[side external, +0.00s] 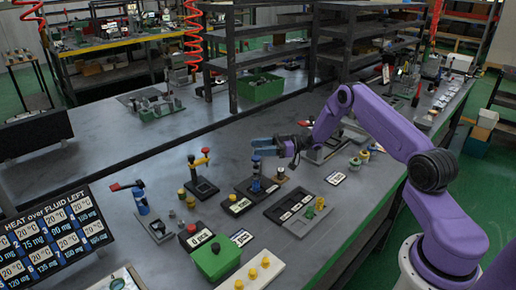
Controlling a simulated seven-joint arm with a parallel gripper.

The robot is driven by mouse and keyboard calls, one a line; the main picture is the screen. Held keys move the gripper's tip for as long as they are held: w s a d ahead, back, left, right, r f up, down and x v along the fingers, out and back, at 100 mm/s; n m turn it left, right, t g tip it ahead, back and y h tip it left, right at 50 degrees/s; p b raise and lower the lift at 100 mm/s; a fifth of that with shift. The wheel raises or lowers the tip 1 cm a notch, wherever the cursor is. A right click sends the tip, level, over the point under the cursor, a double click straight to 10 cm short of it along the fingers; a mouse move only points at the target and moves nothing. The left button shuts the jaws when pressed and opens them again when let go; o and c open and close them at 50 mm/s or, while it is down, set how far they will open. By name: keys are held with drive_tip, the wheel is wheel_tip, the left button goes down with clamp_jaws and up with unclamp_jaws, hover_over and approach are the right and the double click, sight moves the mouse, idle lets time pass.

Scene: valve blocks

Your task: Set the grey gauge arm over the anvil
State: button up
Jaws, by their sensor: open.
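My gripper (264,147) is at the end of the purple arm, near the middle of the bench. Its blue fingers point left and are apart. They are just above a dark blue post (257,169) on a black block (251,189); I cannot tell whether they touch it. I cannot clearly single out the grey gauge arm or the anvil. A small stand at the left has a blue post (142,204), a red-and-black bar (124,186) on top and a grey plate (154,227). Another grey plate (331,149) lies behind my wrist, partly hidden.
A black tray (284,211) with small fittings lies in front. A green box (215,259) and a white block with yellow knobs (262,275) stand near the front edge.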

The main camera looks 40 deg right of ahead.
drive_tip(key=v, duration=1.6)
drive_tip(key=shift+d, duration=0.2)
drive_tip(key=shift+s+r, duration=0.1)
